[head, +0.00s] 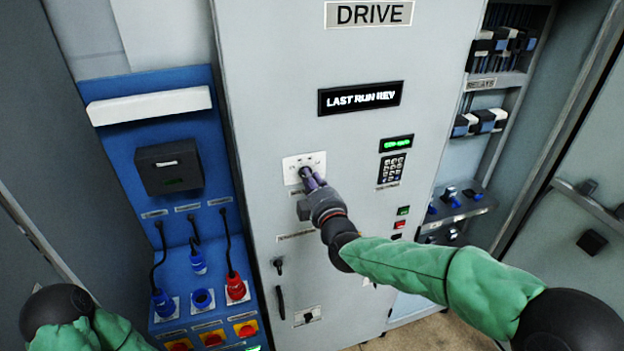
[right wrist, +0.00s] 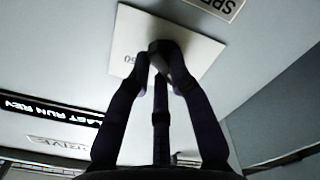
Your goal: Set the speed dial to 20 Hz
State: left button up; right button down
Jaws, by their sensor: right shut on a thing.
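The speed dial's white plate (head: 316,159) is on the grey drive cabinet door, left of the keypad. In the right wrist view the plate (right wrist: 202,42) shows a "50" mark at its left, and a label starting "SPE" lies beyond it. My right gripper (head: 306,174) is at the plate, its dark fingers (right wrist: 165,58) shut on the dial knob. The fingers hide most of the knob, so its pointer and setting cannot be read. My left gripper is not in view; only part of my left arm shows at the lower left.
A black display (head: 360,97) reads "LAST RUN REV". A small green display (head: 396,143) sits above a keypad (head: 391,168), with green and red buttons (head: 400,224) below. A blue socket panel (head: 205,265) with cables stands left. Relay shelves (head: 490,90) stand right.

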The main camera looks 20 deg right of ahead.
jog(key=shift+n, duration=0.6)
jog(key=c, duration=1.1)
grip_release()
jog(key=s, duration=1.2)
jog(key=shift+d, duration=0.15)
jog(key=shift+f, duration=0.1)
